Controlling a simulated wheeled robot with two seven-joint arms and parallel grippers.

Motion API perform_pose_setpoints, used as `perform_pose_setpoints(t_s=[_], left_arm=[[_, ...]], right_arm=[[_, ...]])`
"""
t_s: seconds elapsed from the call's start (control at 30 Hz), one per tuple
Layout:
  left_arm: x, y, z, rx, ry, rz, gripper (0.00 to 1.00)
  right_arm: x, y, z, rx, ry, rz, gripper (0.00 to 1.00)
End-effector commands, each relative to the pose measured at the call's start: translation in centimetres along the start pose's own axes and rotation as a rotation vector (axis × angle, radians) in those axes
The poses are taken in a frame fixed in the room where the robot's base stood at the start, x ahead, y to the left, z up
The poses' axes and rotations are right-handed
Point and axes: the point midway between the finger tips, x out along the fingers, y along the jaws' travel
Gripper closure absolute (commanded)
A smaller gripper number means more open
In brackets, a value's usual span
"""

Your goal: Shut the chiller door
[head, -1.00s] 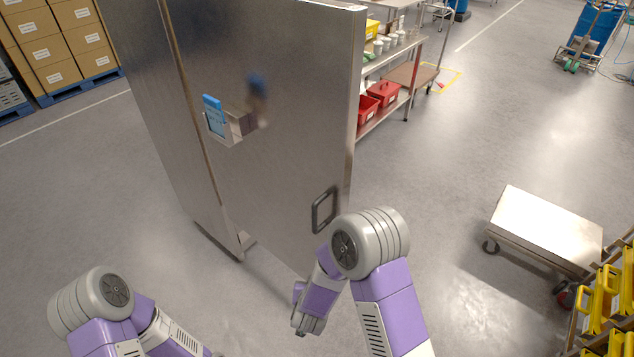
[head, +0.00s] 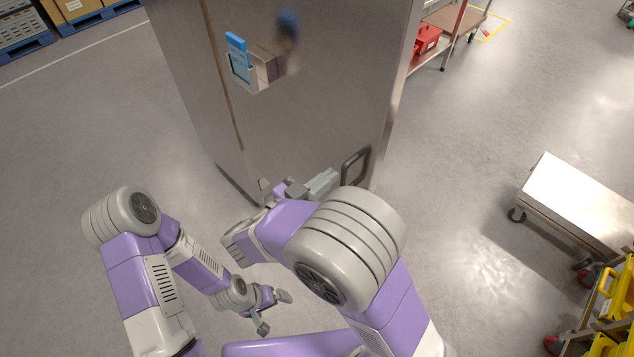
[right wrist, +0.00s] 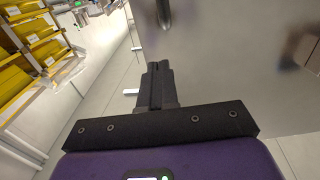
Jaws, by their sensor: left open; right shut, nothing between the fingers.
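The chiller door (head: 310,120) is a tall, brushed steel panel with a dark loop handle (head: 354,168) low near its right edge. A narrow edge strip shows along its right side; I cannot tell how wide any gap behind it is. My right gripper (head: 323,183) is shut and empty, just left of the handle and in front of the door's lower part. In the right wrist view its shut fingers (right wrist: 157,82) point toward the handle (right wrist: 164,14), which lies ahead and apart from them. My left gripper (head: 274,312) is open and empty, low and away from the door.
A small holder with a blue-topped panel (head: 240,62) is on the chiller's face. A steel cart (head: 580,205) stands at the right, beside a rack with yellow bins (head: 612,295). A shelf with a red bin (head: 428,38) is behind the door. Floor between door and cart is clear.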

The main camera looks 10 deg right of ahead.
Motion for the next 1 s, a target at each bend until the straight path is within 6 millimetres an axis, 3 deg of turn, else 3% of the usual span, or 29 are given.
perform_pose_setpoints(t_s=[0.2, 0.4, 0.6, 1.0], left_arm=[[0.3, -0.1, 0.0, 0.0, 0.0, 0.0, 0.0], [0.6, -0.2, 0.0, 0.0, 0.0, 0.0, 0.0], [0.6, -0.2, 0.0, 0.0, 0.0, 0.0, 0.0], [0.6, -0.2, 0.0, 0.0, 0.0, 0.0, 0.0]], right_arm=[[4.8, 0.1, 0.1, 0.0, -0.001, 0.003, 1.0], [7.8, 0.0, 0.1, 0.0, -0.001, 0.001, 1.0], [8.9, 0.0, 0.0, 0.001, -0.001, -0.001, 1.0], [9.1, -0.1, 0.0, 0.001, -0.001, -0.005, 1.0]])
